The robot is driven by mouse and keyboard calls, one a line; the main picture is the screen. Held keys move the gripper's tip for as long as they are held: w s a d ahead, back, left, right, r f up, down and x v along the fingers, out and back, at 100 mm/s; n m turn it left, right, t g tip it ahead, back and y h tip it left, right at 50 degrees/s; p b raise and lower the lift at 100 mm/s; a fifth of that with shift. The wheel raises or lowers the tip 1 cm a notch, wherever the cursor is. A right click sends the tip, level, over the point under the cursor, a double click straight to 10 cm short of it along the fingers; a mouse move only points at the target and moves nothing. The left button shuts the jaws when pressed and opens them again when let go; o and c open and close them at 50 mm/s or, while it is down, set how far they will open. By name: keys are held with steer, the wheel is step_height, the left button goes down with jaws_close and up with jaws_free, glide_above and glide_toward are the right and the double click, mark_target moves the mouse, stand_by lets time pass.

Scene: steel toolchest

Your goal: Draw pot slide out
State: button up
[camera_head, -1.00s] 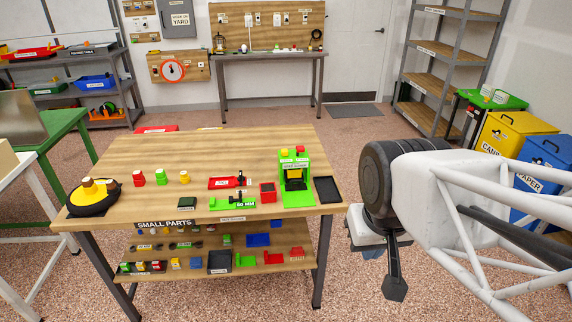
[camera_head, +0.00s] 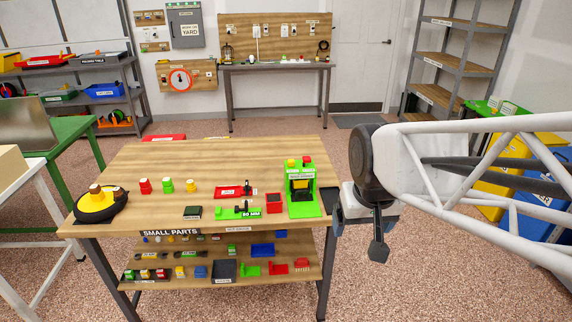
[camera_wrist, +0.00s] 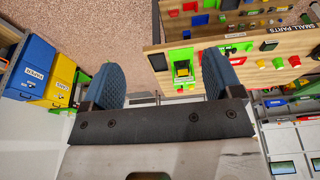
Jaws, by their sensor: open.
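Nothing in view is readably labelled as the pot slide, and I cannot tell which part it is. A green fixture (camera_head: 301,207) stands at the right of the wooden table (camera_head: 125,172), with a dark opening and red and green pieces on top. In the wrist view the green fixture (camera_wrist: 174,82) shows a yellow piece inside, between my fingers in the picture but beyond them. My gripper (camera_wrist: 162,78) is open and empty, with two blue textured fingers. In the head view my gripper hangs beside the table's right edge, partly hidden by the wrist, apart from the fixture.
A red box (camera_head: 274,203), red tray (camera_head: 230,192) and green 30 MM piece (camera_head: 240,212) lie left of the fixture. A dark tray (camera_head: 328,197) lies to its right. A lower shelf holds small parts. Yellow (camera_head: 487,193) and blue bins stand at right.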

steer(key=w+f, duration=0.2)
steer(key=w, duration=1)
steer(key=t, duration=0.1)
glide_toward(303, 192)
step_height(303, 192, down, 2)
steer(key=shift+w+f, duration=0.3)
steer(key=shift+f, duration=0.05)
steer(key=shift+w+f, duration=0.1)
steer(key=shift+f, duration=0.05)
steer(key=shift+t, duration=0.3)
steer(key=shift+x, duration=3.7)
